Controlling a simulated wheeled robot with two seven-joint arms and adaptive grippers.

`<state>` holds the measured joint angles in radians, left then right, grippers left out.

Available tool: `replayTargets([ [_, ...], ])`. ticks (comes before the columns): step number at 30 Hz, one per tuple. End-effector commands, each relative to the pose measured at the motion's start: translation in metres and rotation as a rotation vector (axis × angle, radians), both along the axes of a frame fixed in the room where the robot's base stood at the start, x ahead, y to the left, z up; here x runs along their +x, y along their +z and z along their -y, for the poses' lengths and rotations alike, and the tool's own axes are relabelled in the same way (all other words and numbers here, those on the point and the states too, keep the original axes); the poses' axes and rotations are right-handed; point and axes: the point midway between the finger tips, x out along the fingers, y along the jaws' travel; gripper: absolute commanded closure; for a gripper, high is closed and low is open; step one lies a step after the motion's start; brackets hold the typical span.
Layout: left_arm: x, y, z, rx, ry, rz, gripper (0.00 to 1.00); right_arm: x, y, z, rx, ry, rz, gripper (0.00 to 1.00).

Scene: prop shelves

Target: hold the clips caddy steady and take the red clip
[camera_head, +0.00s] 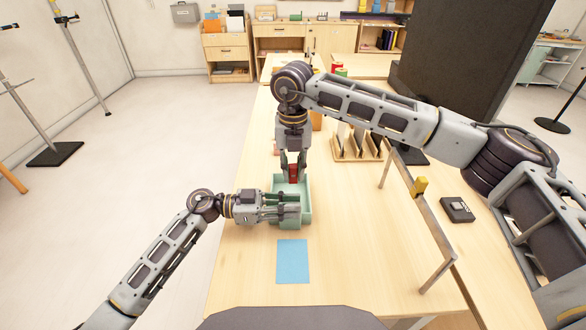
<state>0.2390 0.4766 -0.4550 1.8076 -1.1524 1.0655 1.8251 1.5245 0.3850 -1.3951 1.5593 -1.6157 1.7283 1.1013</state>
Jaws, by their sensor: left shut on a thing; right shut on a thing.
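The clips caddy (308,203) is a pale green open box on the table, in front of me. My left gripper (284,208) reaches in from the left, low at the caddy's near part, and is shut on the caddy. My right gripper (293,168) points down at the caddy's far part and is shut on the red clip (293,174), which shows between its fingers. Whether the clip still touches the caddy's floor cannot be told. The grippers hide much of the caddy's inside.
A blue sheet (292,261) lies just nearer than the caddy. A wooden slotted rack (357,154) stands behind to the right. A metal rail (432,222) with a yellow clamp (420,187) and a black box (457,209) are at the right. A dark panel (470,55) rises behind.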

Motion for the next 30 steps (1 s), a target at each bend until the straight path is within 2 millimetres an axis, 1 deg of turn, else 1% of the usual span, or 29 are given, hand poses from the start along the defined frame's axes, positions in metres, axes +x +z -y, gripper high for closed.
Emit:
replayTargets([
  [4,0.0,0.0,0.0,0.0,0.0,0.0,1.0,0.0,0.0,0.0,0.0,0.0,0.0,0.95],
  [5,0.0,0.0,0.0,0.0,0.0,0.0,0.81,0.0,0.0,0.0,0.0,0.0,0.0,0.95],
  [10,0.0,0.0,0.0,0.0,0.0,0.0,0.59,0.0,0.0,0.0,0.0,0.0,0.0,0.95],
  [23,0.0,0.0,-0.002,0.0,0.0,0.0,0.58,0.0,0.0,0.0,0.0,0.0,0.0,0.95],
  [26,0.0,0.0,-0.006,0.0,0.0,0.0,0.58,0.0,0.0,0.0,0.0,0.0,0.0,0.95],
  [30,0.0,-0.001,-0.016,0.002,0.001,0.0,0.58,0.0,0.0,0.0,0.0,0.0,0.0,0.95],
])
